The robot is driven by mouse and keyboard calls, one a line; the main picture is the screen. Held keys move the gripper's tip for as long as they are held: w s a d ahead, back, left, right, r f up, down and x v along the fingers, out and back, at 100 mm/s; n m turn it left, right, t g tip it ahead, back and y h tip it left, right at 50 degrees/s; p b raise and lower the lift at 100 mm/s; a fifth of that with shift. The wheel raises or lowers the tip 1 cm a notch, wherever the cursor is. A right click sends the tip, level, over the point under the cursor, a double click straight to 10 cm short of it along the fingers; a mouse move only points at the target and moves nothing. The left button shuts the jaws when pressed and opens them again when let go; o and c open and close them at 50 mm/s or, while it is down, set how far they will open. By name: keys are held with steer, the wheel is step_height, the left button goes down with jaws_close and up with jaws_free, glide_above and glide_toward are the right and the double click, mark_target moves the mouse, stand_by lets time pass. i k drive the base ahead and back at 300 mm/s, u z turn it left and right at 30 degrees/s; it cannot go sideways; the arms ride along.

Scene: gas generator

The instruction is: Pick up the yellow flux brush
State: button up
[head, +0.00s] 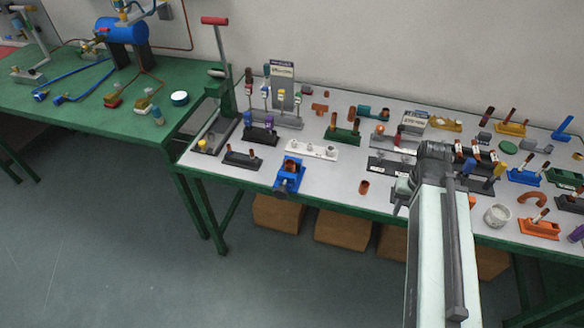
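The grey bench (335,178) is crowded with fittings and holders. A blue vise (289,177) stands at its front edge, and a press with a red handle (214,21) at its left. A green bench (75,105) with a blue tank (122,30) is at left. Open floor lies in front.

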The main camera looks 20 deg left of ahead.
mark_target(501, 167)
steer(key=u, duration=2.75)
steer(key=k, duration=1.6)
steer(key=z, duration=1.15)
steer(key=i, duration=1.05)
steer(key=u, duration=0.1)
